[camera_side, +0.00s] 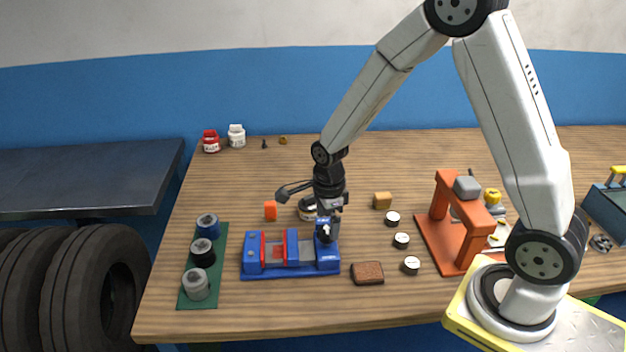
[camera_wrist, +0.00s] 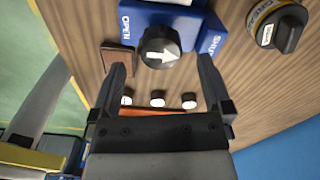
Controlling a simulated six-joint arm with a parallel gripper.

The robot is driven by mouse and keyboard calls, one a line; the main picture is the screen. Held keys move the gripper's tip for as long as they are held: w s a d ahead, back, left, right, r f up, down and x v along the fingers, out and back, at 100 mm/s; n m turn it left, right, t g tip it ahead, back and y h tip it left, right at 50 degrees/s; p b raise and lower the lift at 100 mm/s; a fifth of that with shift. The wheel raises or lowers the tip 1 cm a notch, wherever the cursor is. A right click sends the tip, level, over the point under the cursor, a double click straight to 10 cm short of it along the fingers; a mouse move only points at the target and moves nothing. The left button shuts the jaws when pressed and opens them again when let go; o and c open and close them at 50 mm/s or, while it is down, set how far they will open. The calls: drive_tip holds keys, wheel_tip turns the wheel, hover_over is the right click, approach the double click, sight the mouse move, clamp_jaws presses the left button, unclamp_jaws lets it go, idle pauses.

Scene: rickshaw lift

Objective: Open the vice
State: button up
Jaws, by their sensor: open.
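The blue vice (camera_side: 290,268) with red jaw parts (camera_side: 291,245) sits on the wooden bench, and a gap shows between the jaws. Its end shows in the wrist view (camera_wrist: 213,38) with the words OPEN at left and SHUT at right. Between them is a black round knob (camera_wrist: 158,45) with a white arrow pointing right, toward the SHUT side. My gripper (camera_wrist: 164,72) is open and empty, its fingers either side of the knob's line and pointing at it. In the side view my gripper (camera_side: 328,218) is just above the vice's right end. I cannot tell whether it touches the knob.
A brown block (camera_side: 367,273) lies right of the vice, with small white-topped discs (camera_side: 401,240) beyond. An orange press (camera_side: 444,217) stands further right. A green mat (camera_side: 222,244) with several rolls lies left.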

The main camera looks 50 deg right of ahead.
drive_tip(key=shift+f, duration=1.35)
drive_tip(key=c, duration=1.3)
